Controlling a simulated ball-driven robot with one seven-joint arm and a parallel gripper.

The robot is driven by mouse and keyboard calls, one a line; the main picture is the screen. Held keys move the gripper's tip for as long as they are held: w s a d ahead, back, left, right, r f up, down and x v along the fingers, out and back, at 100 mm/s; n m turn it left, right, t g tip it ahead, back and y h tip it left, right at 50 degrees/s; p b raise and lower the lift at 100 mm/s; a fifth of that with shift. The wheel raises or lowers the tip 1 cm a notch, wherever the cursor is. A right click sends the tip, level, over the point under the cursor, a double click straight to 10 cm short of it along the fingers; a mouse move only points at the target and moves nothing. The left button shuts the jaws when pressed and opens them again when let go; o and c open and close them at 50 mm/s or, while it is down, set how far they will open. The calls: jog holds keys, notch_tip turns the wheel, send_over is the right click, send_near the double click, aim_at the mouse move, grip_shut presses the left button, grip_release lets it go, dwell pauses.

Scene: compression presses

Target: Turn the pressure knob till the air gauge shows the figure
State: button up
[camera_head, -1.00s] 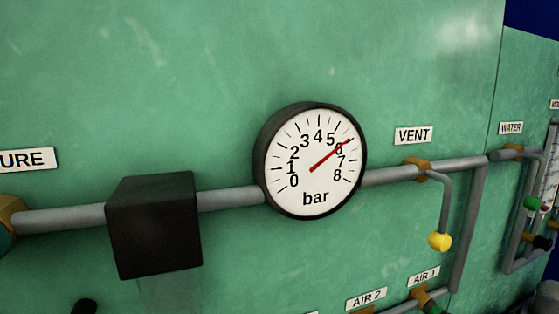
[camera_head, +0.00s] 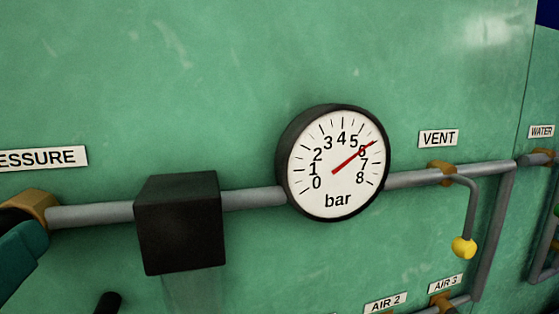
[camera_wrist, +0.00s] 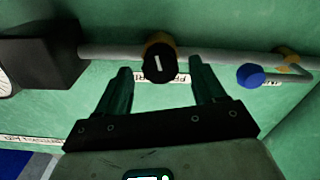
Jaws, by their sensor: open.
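The round air gauge (camera_head: 335,185) sits on the pipe in the head view, its face marked in bar from 0 to 8. Its red needle (camera_head: 352,158) lies across the figure 6. The pressure knob (camera_wrist: 158,65) is black with a white line, on a brass body, in the wrist view. The brass fitting (camera_head: 35,204) shows at the left edge of the head view under the PRESSURE label (camera_head: 42,158). My gripper (camera_wrist: 160,66) is open, its two dark green fingers either side of the knob in the picture. I cannot tell whether they touch it.
A black box (camera_head: 177,222) sits on the pipe between fitting and gauge. A yellow-knobbed vent lever (camera_head: 464,248) hangs right of the gauge. A blue knob (camera_wrist: 250,76) stands right of my fingers in the wrist view. AIR 2 (camera_head: 385,303) and AIR 3 (camera_head: 445,284) labels are below.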

jog(key=v, duration=0.5)
jog(key=shift+s, duration=0.2)
jog(key=shift+s, duration=0.1)
dwell(0.4)
